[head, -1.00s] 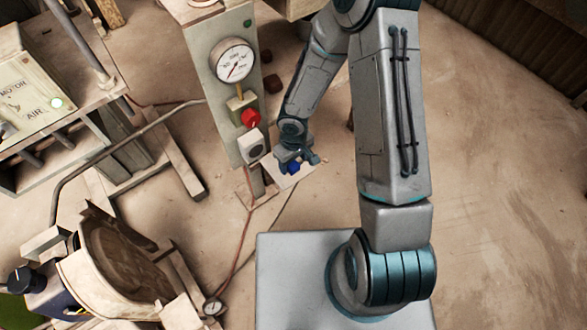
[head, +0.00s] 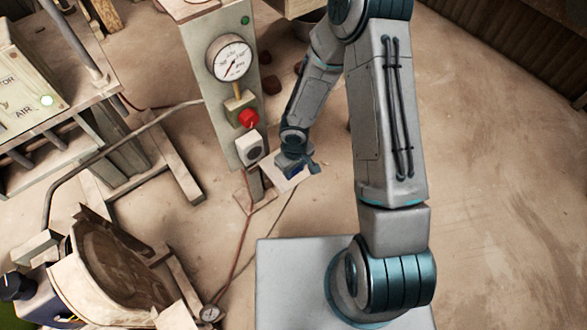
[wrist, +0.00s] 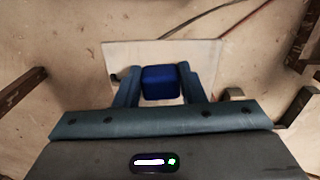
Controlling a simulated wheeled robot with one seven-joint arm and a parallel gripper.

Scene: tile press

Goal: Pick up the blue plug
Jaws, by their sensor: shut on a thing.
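The blue plug (wrist: 160,83) is a small dark blue block with rounded edges. In the wrist view it sits between the two fingers of my gripper (wrist: 158,80), which is shut on it. In the head view my gripper (head: 295,170) is at the foot of the grey gauge column, over a pale plate (head: 299,180). There the fingers hide most of the plug. The pale plate (wrist: 200,50) also shows behind the plug in the wrist view. I cannot tell whether the plug touches the plate.
The grey column (head: 213,95) carries a gauge (head: 229,57), a red knob (head: 248,118) and a white box with a dark round face (head: 250,146), close left of my gripper. A press frame (head: 75,130) stands left. Open floor (head: 490,190) lies right.

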